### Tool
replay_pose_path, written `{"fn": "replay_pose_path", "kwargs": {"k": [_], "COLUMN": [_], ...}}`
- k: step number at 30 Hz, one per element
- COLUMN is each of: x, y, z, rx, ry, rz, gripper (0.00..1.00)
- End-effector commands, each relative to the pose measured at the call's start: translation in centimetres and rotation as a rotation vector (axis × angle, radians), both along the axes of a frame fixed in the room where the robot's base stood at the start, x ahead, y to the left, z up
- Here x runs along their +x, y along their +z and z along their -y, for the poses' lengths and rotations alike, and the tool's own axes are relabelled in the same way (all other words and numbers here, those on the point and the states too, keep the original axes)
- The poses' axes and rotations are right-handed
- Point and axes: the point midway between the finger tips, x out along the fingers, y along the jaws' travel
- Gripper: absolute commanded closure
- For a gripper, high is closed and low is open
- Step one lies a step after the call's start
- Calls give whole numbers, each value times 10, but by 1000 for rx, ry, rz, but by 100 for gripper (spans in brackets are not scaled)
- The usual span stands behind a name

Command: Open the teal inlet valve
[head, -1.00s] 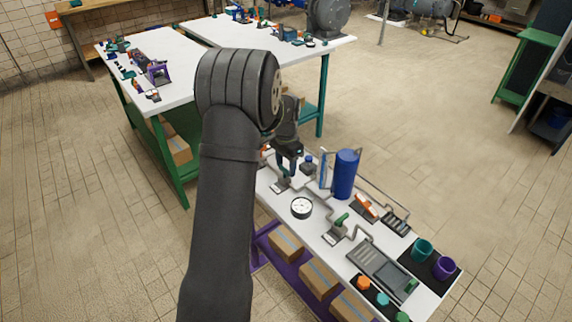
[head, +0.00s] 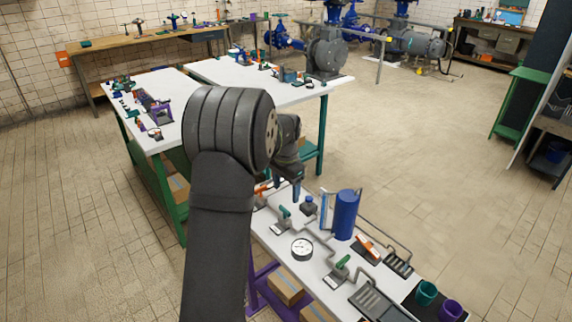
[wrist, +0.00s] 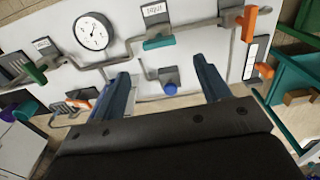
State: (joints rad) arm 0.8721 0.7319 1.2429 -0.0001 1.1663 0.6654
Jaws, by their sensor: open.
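The teal inlet valve handle (head: 285,212) is on the pipe line of the white bench, beside its label plate (head: 279,228). In the wrist view the teal handle (wrist: 159,42) is below an upside-down "INLET" label (wrist: 155,11) and looks roughly in line with the pipe. My gripper (head: 296,191) is above the bench, just behind the valve in the head view. In the wrist view my gripper (wrist: 160,68) has its two blue fingers wide apart, with nothing between the tips. The handle is beyond the fingertips, apart from them.
A blue knob (wrist: 170,88) shows between the fingers. Another orange handle (wrist: 250,24) is right of the inlet valve in the wrist view.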

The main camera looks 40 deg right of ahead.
Motion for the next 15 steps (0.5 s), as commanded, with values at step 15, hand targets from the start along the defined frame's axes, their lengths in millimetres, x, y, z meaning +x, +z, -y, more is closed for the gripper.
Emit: {"fn": "replay_pose_path", "kwargs": {"k": [15], "x": [0], "y": [98], "z": [0], "rx": [-1], "ry": [1], "rz": [0], "gripper": [31]}}
